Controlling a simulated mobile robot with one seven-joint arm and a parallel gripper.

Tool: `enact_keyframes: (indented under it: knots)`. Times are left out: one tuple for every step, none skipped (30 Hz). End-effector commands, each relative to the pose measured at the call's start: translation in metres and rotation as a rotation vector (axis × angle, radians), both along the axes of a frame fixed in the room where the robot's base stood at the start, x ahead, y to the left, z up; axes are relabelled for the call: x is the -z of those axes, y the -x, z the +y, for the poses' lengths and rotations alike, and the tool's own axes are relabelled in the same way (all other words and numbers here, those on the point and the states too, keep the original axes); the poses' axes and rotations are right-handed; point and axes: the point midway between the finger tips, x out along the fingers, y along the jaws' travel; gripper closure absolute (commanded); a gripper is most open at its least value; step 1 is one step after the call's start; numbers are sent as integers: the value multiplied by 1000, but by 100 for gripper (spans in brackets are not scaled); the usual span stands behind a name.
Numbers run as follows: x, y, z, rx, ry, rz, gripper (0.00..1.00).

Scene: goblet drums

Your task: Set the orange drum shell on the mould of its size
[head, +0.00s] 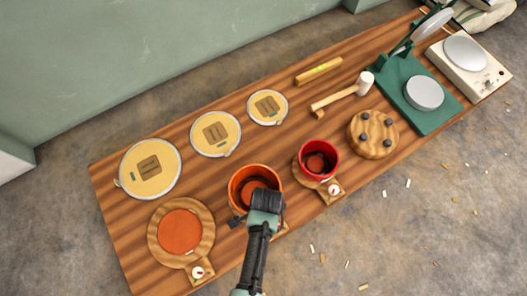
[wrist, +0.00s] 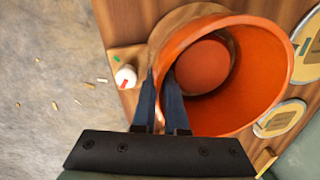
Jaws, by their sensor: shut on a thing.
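The orange drum shell (head: 236,183) is a wide open hoop over the middle mould at the table's front edge. My gripper (head: 265,196) is shut on the near part of its rim. In the wrist view the fingers (wrist: 162,85) pinch the wall of the shell (wrist: 262,75) at its left side. Through the shell I see the mould's round orange-red disc (wrist: 203,66) and some wood beside it. Wood of the mould base (wrist: 165,30) also shows outside the shell. I cannot tell whether the shell touches the base. A larger empty mould (head: 180,232) stands to the left.
A red shell (head: 333,158) sits at a smaller mould on the right. Three round drum heads (head: 150,190) lie along the back. A mallet (head: 345,92), a level (head: 318,71), a pegged wooden disc (head: 372,143) and a green press (head: 432,112) are further right.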

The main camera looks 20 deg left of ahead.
Motion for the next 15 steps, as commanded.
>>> enact_keyframes:
  knots:
    - [0, -1, 0, 0, -1, -2, 100]
    - [0, -1, 0, 0, -1, -2, 100]
    - [1, -1, 0, 0, -1, -2, 100]
    - [1, -1, 0, 0, -1, -2, 100]
    - [1, -1, 0, 0, -1, -2, 100]
    - [2, -1, 0, 0, -1, -2, 100]
    - [3, -1, 0, 0, -1, -2, 100]
    - [3, -1, 0, 0, -1, -2, 100]
    - [4, -1, 0, 0, -1, -2, 100]
    - [4, -1, 0, 0, -1, -2, 100]
    - [4, -1, 0, 0, -1, -2, 100]
    - [4, -1, 0, 0, -1, -2, 100]
    - [4, -1, 0, 0, -1, -2, 100]
    - [4, -1, 0, 0, -1, -2, 100]
    - [4, -1, 0, 0, -1, -2, 100]
